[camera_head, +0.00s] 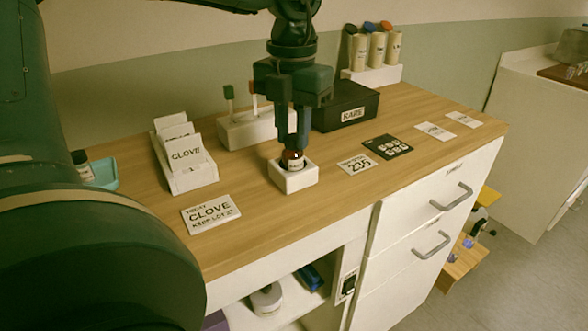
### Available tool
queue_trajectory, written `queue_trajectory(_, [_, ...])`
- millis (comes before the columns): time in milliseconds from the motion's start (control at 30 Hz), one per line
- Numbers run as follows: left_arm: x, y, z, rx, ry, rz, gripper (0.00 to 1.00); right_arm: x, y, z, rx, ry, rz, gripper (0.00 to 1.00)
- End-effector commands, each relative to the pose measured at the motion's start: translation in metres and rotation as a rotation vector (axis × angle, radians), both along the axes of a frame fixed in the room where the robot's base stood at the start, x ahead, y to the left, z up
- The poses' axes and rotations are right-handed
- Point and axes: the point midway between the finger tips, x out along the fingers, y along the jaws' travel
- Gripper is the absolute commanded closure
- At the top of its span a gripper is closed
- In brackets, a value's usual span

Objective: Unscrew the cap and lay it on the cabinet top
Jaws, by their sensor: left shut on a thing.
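A small brown bottle (292,164) with a pale label stands upright in a white square holder (294,180) on the wooden cabinet top (255,222). My left gripper (293,142) points straight down over it, its fingers closed around the bottle's top. The cap is hidden between the fingers, so I cannot tell whether it is still on the threads. My right gripper is not in view.
A CLOVE card (210,211) lies front left, near a white card box (188,172). A black RARE box (346,106) and white rack (246,130) stand behind. A 235 card (357,164) and black card (387,147) lie right. Bare wood shows in front of the holder.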

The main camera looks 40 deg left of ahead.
Motion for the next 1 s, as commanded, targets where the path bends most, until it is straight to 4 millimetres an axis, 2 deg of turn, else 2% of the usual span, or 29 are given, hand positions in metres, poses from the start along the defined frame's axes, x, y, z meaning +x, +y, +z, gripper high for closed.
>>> queue_trajectory(33, [0.0, 0.0, -0.006, 0.004, -0.002, 0.094, 0.99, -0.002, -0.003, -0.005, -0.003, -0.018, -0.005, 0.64])
queue_trajectory(400, [0.0, 0.001, -0.002, 0.003, -0.002, 0.78, 0.99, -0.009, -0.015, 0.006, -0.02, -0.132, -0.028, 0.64])
queue_trajectory(533, [0.0, 0.0, 0.0, 0.0, 0.001, 0.877, 0.99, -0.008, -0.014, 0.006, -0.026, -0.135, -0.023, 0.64])
queue_trajectory(733, [0.0, 0.0, 0.001, -0.002, 0.001, 0.882, 0.99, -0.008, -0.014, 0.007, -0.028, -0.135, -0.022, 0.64])
queue_trajectory(767, [0.0, 0.0, 0.001, -0.001, 0.001, 0.882, 0.76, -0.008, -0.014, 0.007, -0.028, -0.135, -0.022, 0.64])
queue_trajectory(1000, [0.0, 0.0, 0.001, -0.001, 0.001, 0.879, 0.59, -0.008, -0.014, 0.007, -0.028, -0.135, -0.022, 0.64])
